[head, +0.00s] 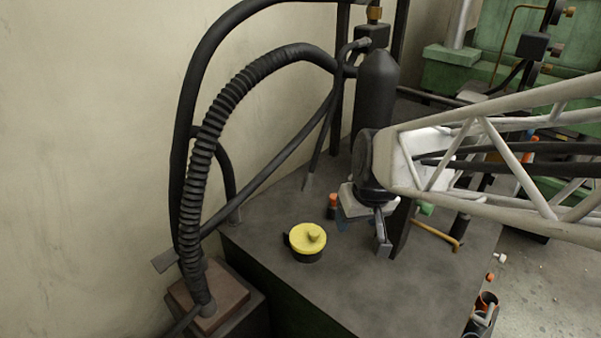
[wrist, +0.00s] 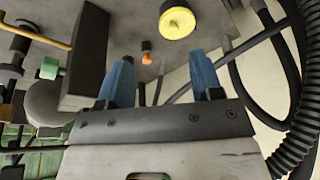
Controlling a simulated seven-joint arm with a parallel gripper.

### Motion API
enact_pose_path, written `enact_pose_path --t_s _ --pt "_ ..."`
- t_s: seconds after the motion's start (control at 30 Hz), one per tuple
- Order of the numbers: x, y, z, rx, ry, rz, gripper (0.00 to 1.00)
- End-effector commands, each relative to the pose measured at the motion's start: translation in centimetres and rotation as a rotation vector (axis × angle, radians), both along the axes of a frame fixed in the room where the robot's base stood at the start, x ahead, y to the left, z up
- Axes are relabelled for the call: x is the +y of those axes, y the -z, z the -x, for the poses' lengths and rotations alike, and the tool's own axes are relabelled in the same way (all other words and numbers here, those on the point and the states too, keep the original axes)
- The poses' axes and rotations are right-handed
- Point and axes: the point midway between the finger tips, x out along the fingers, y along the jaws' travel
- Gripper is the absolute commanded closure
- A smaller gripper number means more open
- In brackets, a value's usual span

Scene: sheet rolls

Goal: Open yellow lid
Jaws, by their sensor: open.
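The yellow lid (head: 308,238) sits on a small dark round pot (head: 307,257) near the left edge of the grey tabletop. The lid has a yellow knob on top and looks closed on the pot. In the wrist view the yellow lid (wrist: 177,22) shows at the top, beyond and between the fingertips and nearer the right one. My gripper (head: 365,225) is to the right of the pot, above the table and apart from it. In the wrist view my gripper's two blue fingers (wrist: 160,75) stand wide apart with nothing between them.
A small orange-topped item (head: 332,203) stands behind the pot. A dark upright block (head: 400,222) and a yellow-handled tool (head: 436,235) are right of my gripper. Thick black hoses (head: 215,130) rise at the left. The tabletop (head: 370,290) in front is clear.

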Motion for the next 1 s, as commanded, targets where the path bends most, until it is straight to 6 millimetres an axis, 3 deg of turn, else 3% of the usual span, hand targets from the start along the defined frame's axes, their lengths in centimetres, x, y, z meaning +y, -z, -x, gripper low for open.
enact_pose_path --t_s 0.03,0.2,0.4,0.6,1.0 --pt "0.6 1.5 -1.9 -0.002 -0.026 -0.004 0.4" --pt "2.5 6.6 -7.9 -0.042 -0.113 -0.009 0.4" --pt "4.0 11.9 -12.6 -0.084 -0.18 0.0 0.4" --pt "4.7 14.4 -14.3 -0.102 -0.207 0.01 0.4" --pt "4.7 14.6 -14.4 -0.104 -0.21 0.01 0.4"
